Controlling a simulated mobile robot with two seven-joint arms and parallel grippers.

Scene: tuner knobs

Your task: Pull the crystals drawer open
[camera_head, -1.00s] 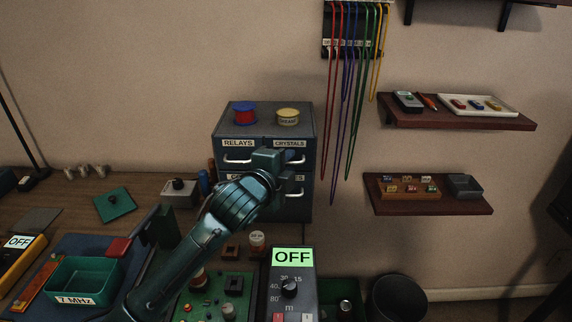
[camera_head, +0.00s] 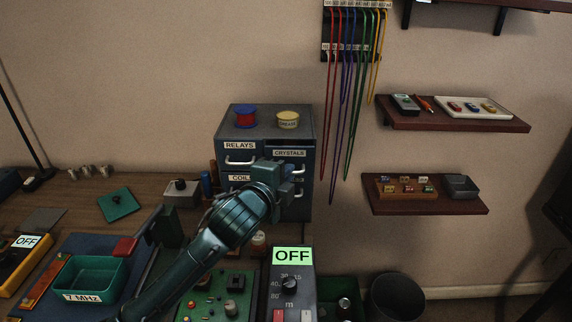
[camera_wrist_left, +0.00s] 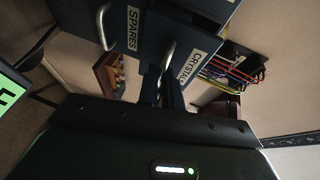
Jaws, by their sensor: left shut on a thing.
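The crystals drawer (camera_head: 289,153) is the upper right drawer of the dark grey cabinet (camera_head: 225,130). Its labelled front stands out from the cabinet, lower in the picture than the relays front, so it is partly open. My left gripper (camera_head: 293,170) is at its front, shut on its handle. In the left wrist view the fingers (camera_wrist_left: 163,90) meet the metal handle (camera_wrist_left: 168,54) beside the crystals label (camera_wrist_left: 190,66). My right gripper is not in view.
A red-and-blue spool (camera_head: 246,117) and a yellow tin (camera_head: 287,119) stand on the cabinet. Coloured cords (camera_head: 350,90) hang close to its right. A meter reading OFF (camera_head: 292,256) and a green circuit board (camera_head: 215,293) lie in front, near my left arm.

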